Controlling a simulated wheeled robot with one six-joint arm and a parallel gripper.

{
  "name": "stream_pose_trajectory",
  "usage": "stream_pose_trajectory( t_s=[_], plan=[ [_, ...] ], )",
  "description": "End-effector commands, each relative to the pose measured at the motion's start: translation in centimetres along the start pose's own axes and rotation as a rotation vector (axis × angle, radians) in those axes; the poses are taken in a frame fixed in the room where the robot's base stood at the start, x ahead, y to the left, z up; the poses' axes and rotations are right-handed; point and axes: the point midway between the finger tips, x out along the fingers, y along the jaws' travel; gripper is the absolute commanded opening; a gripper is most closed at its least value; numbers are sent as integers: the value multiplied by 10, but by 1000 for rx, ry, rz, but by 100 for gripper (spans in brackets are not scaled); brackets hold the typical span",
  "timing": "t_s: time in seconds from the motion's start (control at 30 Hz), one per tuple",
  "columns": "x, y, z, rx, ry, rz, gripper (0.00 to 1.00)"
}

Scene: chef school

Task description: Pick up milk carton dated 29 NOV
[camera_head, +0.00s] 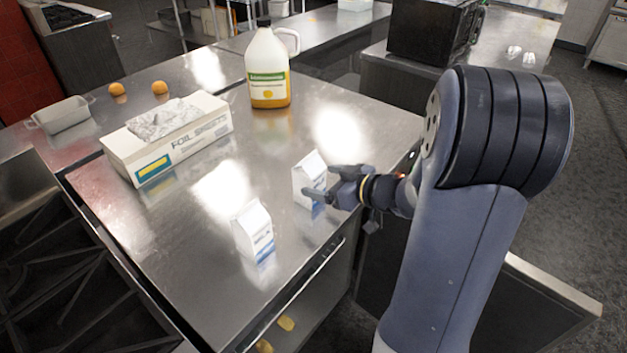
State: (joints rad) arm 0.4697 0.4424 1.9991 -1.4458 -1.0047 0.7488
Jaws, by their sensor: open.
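Two small white milk cartons with blue lower parts stand upright on the steel table. The nearer milk carton (254,233) is left of my gripper and shows the word MILK. The farther milk carton (307,177) is right at my gripper (322,184), partly hidden behind its fingers. My gripper is open, reaching in from the right, with its fingers close to the farther carton. I cannot tell whether they touch it. The dates on both cartons are too small to read, so I cannot tell which is dated 29 NOV.
The steel table (190,245) has free room left of the cartons. A foil sheets box (170,140), a large jug (268,70), two oranges (160,87) and a grey tray (62,115) stand farther back. A stove grate (60,270) is at the left.

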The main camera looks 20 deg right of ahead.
Motion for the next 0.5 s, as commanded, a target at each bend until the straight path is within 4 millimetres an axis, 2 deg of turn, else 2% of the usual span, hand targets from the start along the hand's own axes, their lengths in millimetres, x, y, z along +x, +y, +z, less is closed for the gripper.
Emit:
stream_pose_trajectory(
  t_s=[0.1,0.27,0.5],
  plan=[
    [15,0,0,-1,-1,-2,80],
    [25,1,-1,1,-1,0,80],
    [60,4,-6,1,-1,-2,80]
  ],
)
